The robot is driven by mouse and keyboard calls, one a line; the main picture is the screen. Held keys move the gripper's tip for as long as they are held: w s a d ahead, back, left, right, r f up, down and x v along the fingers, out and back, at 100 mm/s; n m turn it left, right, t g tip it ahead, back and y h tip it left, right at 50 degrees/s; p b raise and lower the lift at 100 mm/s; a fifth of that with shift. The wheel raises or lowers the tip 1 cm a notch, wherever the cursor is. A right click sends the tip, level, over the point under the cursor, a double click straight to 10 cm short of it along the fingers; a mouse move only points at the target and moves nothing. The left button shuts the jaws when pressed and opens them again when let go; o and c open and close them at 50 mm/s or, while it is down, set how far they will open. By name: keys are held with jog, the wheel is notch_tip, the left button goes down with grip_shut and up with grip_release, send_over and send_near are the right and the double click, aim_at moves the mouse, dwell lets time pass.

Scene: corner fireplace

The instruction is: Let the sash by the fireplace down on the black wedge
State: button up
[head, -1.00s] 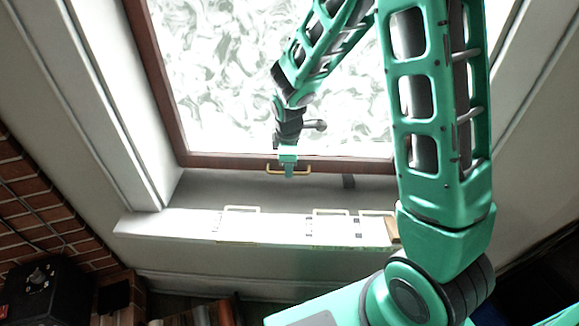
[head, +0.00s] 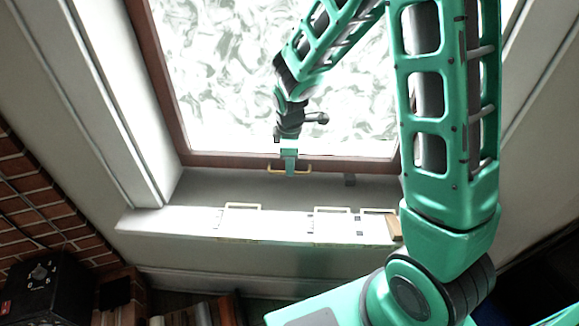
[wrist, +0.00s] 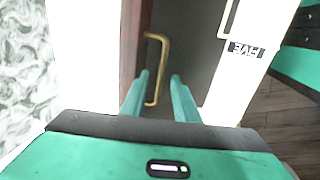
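The sash (head: 230,160) is a brown-framed window with bright patterned glass, and a brass handle (head: 304,172) sits on its bottom rail. The black wedge (head: 350,180) shows as a small dark block just under the rail, right of the handle; I cannot tell whether they touch. My gripper (head: 290,172) is at the middle of the handle. In the wrist view, the two teal fingers (wrist: 160,88) stand apart on either side of the brass handle (wrist: 164,60), with a gap visible. The wedge does not show clearly in the wrist view.
A black box (head: 42,290) and a brick wall (head: 35,205) are at left.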

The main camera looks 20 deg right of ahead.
notch_tip(320, 180, up, 8)
jog(key=s, duration=0.1)
jog(key=shift+s+a, duration=0.15)
jog(key=shift+a, duration=0.15)
jog(key=shift+d, duration=0.1)
jog(key=s+d+r+m, duration=0.5)
jog(key=s+d+m, duration=0.15)
jog(key=d, duration=0.25)
jog(key=s+d+r+m, duration=0.1)
jog(key=s+d+m, duration=0.2)
jog(key=s, duration=0.4)
jog(key=s+d+r+m+g, duration=0.1)
jog(key=s+d+m, duration=0.2)
jog(key=s+m, duration=0.3)
jog(key=s+d+r+m+g+y, duration=0.1)
jog(key=s+d+m, duration=0.2)
jog(key=s, duration=0.7)
jog(key=shift+d+r+m, duration=0.25)
jog(key=shift+m, duration=0.5)
jog(key=shift+w, duration=0.1)
jog(key=shift+w+f, duration=0.25)
jog(key=shift+w, duration=0.35)
